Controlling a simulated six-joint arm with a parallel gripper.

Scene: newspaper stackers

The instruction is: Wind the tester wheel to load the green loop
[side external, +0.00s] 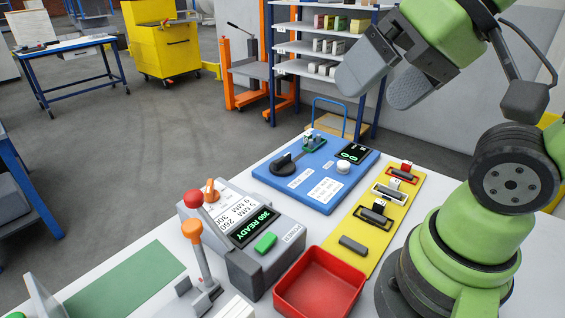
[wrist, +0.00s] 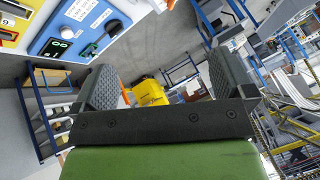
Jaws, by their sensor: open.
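The blue tester board (side external: 262,177) lies on the white table in the side view, with a black winding knob (side external: 287,163), a white round knob (side external: 343,167) and a small dark display (side external: 354,153) reading what looks like 0. A small green piece (side external: 314,142) sits at its back edge, probably the green loop; its fit on the tester is too small to tell. The board also shows at the upper left of the wrist view (wrist: 42,42). My gripper (side external: 387,82) is open and empty, raised above and to the right of the board; both fingers show in the wrist view (wrist: 161,85).
A yellow board (side external: 378,244) with several small framed pieces lies right of the tester. A red tray (side external: 318,283) is in front. A grey console (side external: 250,265) with levers and a READY screen stands at left front. A shelf (side external: 300,68) stands behind.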

